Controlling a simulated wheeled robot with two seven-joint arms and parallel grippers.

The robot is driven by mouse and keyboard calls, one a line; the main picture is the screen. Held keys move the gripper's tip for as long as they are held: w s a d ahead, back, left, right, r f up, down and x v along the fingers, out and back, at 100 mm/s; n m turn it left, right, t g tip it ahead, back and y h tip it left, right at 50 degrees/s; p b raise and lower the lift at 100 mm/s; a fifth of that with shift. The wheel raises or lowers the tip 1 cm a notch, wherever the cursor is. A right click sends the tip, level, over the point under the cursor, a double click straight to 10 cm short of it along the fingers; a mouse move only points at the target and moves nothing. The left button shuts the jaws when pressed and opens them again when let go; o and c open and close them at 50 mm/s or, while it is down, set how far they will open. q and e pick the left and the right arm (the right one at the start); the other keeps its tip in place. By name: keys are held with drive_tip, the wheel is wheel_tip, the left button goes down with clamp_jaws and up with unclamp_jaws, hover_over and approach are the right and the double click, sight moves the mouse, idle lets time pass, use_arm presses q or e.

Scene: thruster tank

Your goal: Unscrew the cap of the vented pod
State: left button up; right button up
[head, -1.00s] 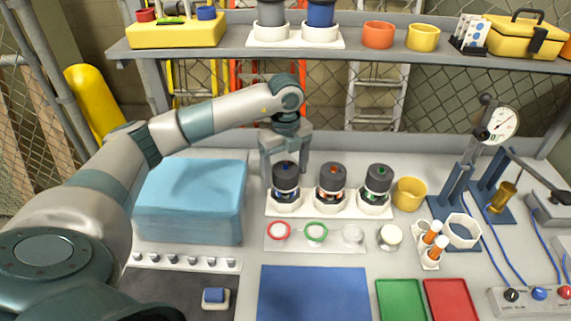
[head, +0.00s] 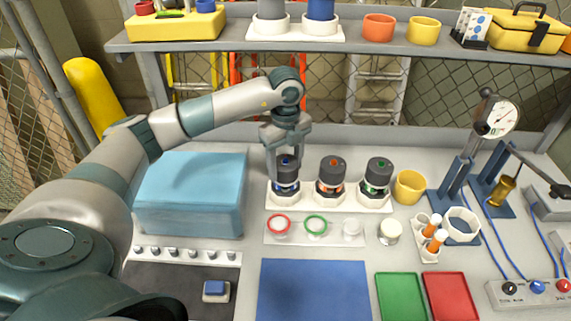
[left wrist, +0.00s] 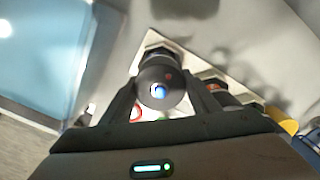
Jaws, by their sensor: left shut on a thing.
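Three pods with dark grey caps stand in a white holder (head: 330,203). The left one, a blue-banded pod (head: 286,186), has its dark cap (left wrist: 150,76) between the fingers of my left gripper (head: 286,164). The gripper comes from above and is shut on this cap, which has a blue spot on top. The cap sits on the pod, and the fingers hide part of it. The orange-marked pod (head: 331,178) is in the middle and the green-marked pod (head: 377,178) is on the right. I cannot tell by markings which pod is vented. My right gripper is out of view.
A light blue box (head: 190,195) stands left of the holder. In front is a strip with a red ring (head: 279,225) and a green ring (head: 316,225). A yellow cup (head: 409,187) stands right of the pods. The blue mat (head: 313,290) is bare.

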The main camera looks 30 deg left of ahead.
use_arm(q)
drive_tip(key=n+p, duration=0.2)
drive_tip(key=n, duration=0.3)
drive_tip(key=shift+r+n, duration=0.15)
drive_tip(key=shift+n, duration=0.25)
drive_tip(key=n+p, duration=0.1)
drive_tip(key=n, duration=0.2)
drive_tip(key=shift+n+p, duration=0.4)
drive_tip(key=n+p, duration=0.1)
drive_tip(key=n, duration=0.1)
drive_tip(key=shift+n, duration=0.3)
drive_tip(key=shift+n+p, duration=0.7)
drive_tip(key=shift+p, duration=0.7)
drive_tip(key=shift+w+r+n+p, duration=0.2)
drive_tip(key=shift+n+p, duration=0.2)
drive_tip(key=shift+p, duration=1.15)
drive_tip(key=shift+s+f+n+p, duration=0.15)
drive_tip(key=shift+n+p, duration=0.15)
drive_tip(key=shift+p, duration=0.9)
drive_tip(key=shift+d+f, duration=0.15)
drive_tip(key=shift+d, duration=0.05)
drive_tip(key=shift+a+n, duration=0.2)
drive_tip(key=shift+n, duration=0.5)
